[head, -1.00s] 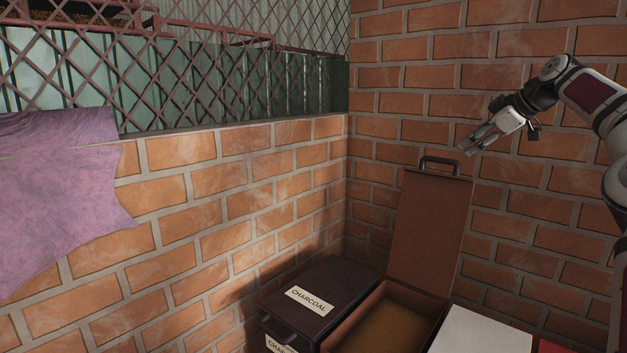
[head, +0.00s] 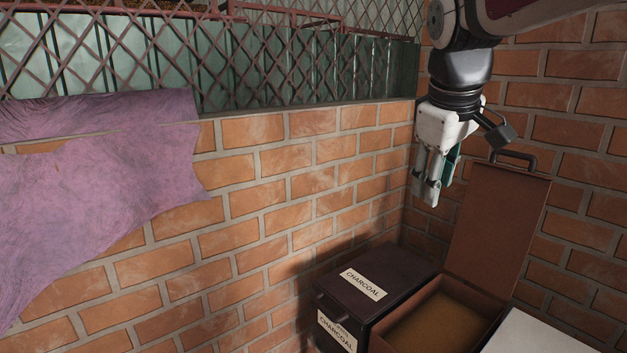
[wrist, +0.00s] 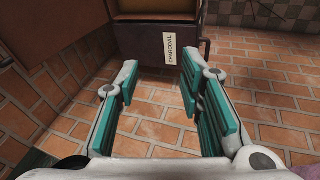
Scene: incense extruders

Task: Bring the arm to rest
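My gripper (head: 430,190) hangs in the air in front of the brick corner in the head view, fingers pointing down, above and behind the charcoal box. In the wrist view my gripper (wrist: 158,92) shows its two green-padded fingers spread wide apart, with only brick between them. It is open and empty and touches nothing that I can see.
A dark box labelled CHARCOAL (head: 385,270) is shut. Beside it stands an open brown box with its raised lid (head: 500,225) close to my gripper's right. A white surface (head: 535,335) lies at lower right. A purple cloth (head: 90,205) hangs over the wall at left.

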